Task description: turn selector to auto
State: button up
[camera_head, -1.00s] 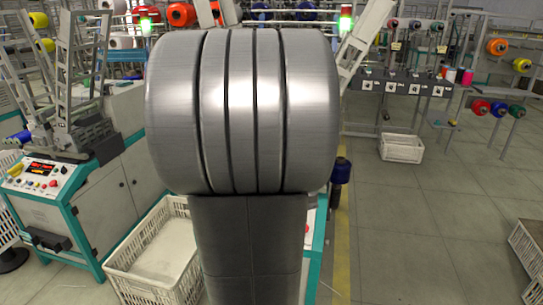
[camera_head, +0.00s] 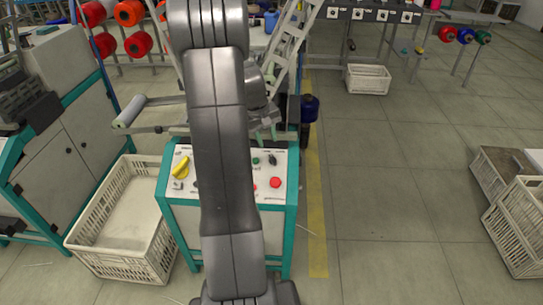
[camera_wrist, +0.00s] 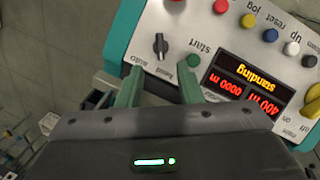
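The black selector knob (camera_wrist: 160,45) stands on the white control panel (camera_wrist: 205,30), seen upside down in the wrist view, with "auto" and "hand" lettering near it. Its handle looks nearly upright in that picture; I cannot tell which label it is set to. In the head view the small dark knob (camera_head: 272,160) is near the panel's back right. My gripper (camera_wrist: 160,82) is open, with two teal fingers apart and nothing between them. It is just short of the knob in the wrist view. In the head view my gripper (camera_head: 266,135) hangs above the panel's back edge.
The green start button (camera_wrist: 191,63) is beside the knob, close to one finger. The lit display (camera_wrist: 245,82) and several coloured buttons lie further along. In the head view a red button (camera_head: 275,182) and yellow switch (camera_head: 181,167) show. A white crate (camera_head: 120,262) stands left.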

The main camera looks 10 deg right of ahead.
aim_at(272, 158)
jog(key=x, duration=0.9)
jog(key=shift+b, duration=0.4)
grip_shut()
